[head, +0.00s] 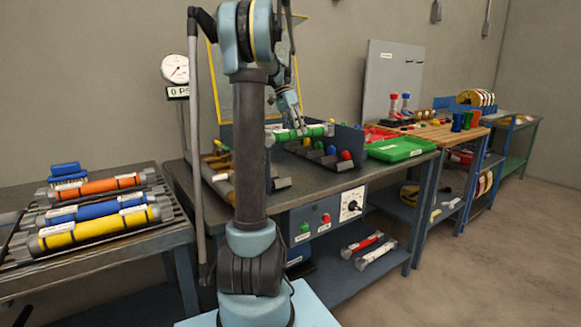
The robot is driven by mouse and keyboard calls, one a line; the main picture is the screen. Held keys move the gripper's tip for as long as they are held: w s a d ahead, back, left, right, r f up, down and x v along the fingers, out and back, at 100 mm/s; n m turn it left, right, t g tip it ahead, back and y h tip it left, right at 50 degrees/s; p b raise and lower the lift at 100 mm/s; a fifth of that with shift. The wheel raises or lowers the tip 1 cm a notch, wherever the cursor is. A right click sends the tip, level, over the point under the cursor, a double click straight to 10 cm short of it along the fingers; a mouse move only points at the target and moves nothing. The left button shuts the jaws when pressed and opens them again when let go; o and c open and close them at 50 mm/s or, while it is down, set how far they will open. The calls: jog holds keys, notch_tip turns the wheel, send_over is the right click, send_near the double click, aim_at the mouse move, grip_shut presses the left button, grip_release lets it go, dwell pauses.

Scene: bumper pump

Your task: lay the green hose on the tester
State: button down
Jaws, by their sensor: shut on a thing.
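The green hose (312,131) is a short green cylinder with pale ends and a white label. My gripper (298,128) is shut on it from above. My arm hides part of the tester's left middle.
Colored-capped fittings (346,156) stand right of the hose. Brass fittings (216,160) stand left of my arm. A green tray (398,149) and a red tray (377,134) sit at the right. Orange, blue and yellow hoses (100,226) lie on a rack at left.

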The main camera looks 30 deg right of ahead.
jog(key=shift+w+a, duration=0.15)
jog(key=shift+a, duration=0.1)
jog(key=shift+w+a, duration=0.1)
jog(key=shift+a, duration=0.05)
jog(key=shift+f, duration=5)
jog(key=shift+f, duration=0.2)
jog(key=c, duration=1.1)
grip_release()
jog(key=shift+w+a+r, duration=0.1)
jog(key=shift+a+r, duration=0.05)
jog(key=shift+r, duration=0.35)
jog(key=v, duration=1.1)
jog(key=shift+w, duration=0.15)
